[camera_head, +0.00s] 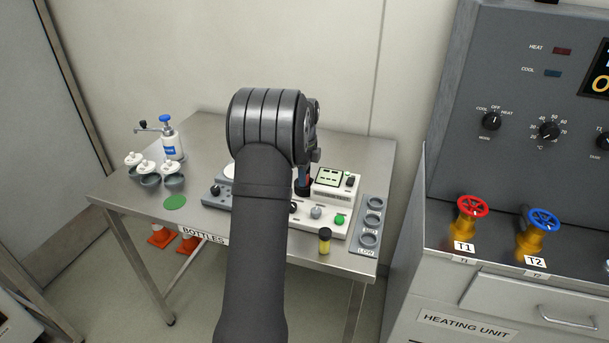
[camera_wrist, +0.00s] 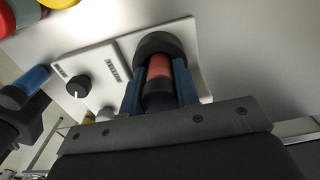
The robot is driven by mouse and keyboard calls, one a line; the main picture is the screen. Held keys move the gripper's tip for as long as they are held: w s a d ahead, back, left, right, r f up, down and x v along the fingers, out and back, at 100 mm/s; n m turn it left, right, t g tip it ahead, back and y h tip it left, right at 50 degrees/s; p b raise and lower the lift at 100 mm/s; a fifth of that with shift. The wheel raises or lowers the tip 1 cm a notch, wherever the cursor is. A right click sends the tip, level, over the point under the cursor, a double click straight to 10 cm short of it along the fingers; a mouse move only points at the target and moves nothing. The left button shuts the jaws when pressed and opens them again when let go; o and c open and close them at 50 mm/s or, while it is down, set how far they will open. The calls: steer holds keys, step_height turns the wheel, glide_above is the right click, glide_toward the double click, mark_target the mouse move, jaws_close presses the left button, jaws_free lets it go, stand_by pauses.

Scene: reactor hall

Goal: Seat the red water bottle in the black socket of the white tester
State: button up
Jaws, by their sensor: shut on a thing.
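The red water bottle (camera_wrist: 159,68) is between the blue fingers of my gripper (camera_wrist: 161,78) in the wrist view, with a dark band nearer the palm. My gripper is shut on it. The bottle's far end meets the wide black socket (camera_wrist: 165,42) on the white tester; how deep it sits is hidden. In the head view the white tester (camera_head: 332,226) stands on the steel table, with a small display, knobs and a green button. There the black socket (camera_head: 303,188) shows just right of my arm, a bit of the red bottle (camera_head: 308,176) above it. My arm hides most of the gripper.
A yellow-capped vial (camera_head: 324,241) stands at the tester's front edge. A grey rack (camera_head: 368,226) with round holes is at right. At left are several white-capped cups (camera_head: 149,174), a blue-topped dispenser (camera_head: 169,140) and a green disc (camera_head: 175,202). The heating unit (camera_head: 470,325) stands right of the table.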

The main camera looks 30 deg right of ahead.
steer(key=shift+f, duration=0.3)
steer(key=o, duration=1)
steer(key=shift+s+a+f, duration=0.1)
steer(key=shift+f, duration=0.05)
steer(key=shift+c, duration=1.3)
steer(key=shift+r, duration=0.2)
steer(key=o, duration=0.3)
steer(key=shift+r, duration=0.35)
steer(key=shift+o, duration=0.6)
steer(key=shift+r, duration=3.25)
